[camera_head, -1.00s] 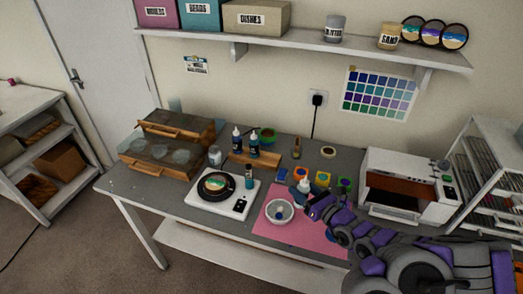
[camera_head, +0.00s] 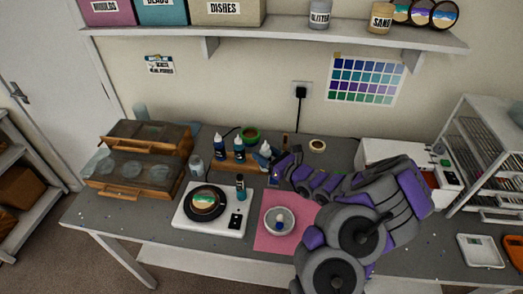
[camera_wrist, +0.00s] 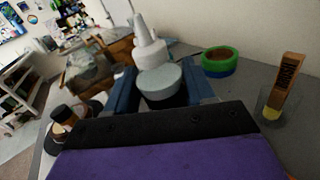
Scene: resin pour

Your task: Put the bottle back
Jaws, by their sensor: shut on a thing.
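My gripper (camera_head: 272,165) is shut on a bottle with a white nozzle (camera_head: 265,149), at the right end of the wooden rack (camera_head: 238,166). Two dark blue bottles with white tips, one on the left (camera_head: 219,147) and one beside it (camera_head: 239,150), stand in the rack. In the wrist view, my blue fingers (camera_wrist: 160,92) close around a pale round part, with white nozzles (camera_wrist: 149,45) above it. The held bottle's lower part is hidden, so I cannot tell whether it touches the rack.
A glass with a wooden stick (camera_wrist: 276,104) is at right in the wrist view.

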